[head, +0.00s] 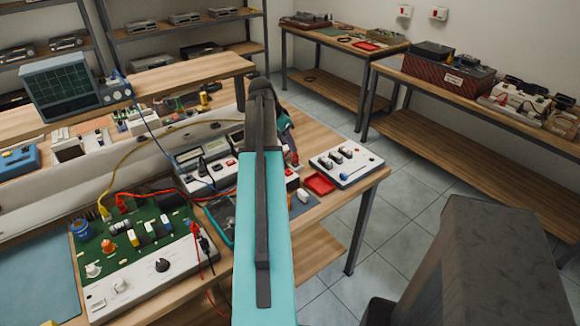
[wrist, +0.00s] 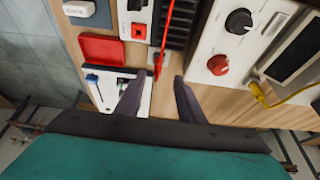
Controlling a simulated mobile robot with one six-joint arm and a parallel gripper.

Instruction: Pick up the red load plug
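In the wrist view a thin red lead runs down to a red plug-like end (wrist: 158,60), over the bare wood beside a black finned part. It may be the load plug, but I cannot tell for sure. My gripper (wrist: 158,80) is open, with its two dark fingers apart and nothing visible between them. The red end lies just beyond the fingertips, roughly between them. In the head view my arm hides most of the gripper area. A red plug (head: 121,202) sits on the green circuit board (head: 150,232), with a red cable from it.
A red tray (wrist: 101,48) lies left of the fingers, touching or close to a white switch panel (wrist: 102,90). A white instrument with a red knob (wrist: 218,65) stands at right. The white panel (head: 346,163) is near the bench edge; tiled floor (head: 395,205) lies beyond.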

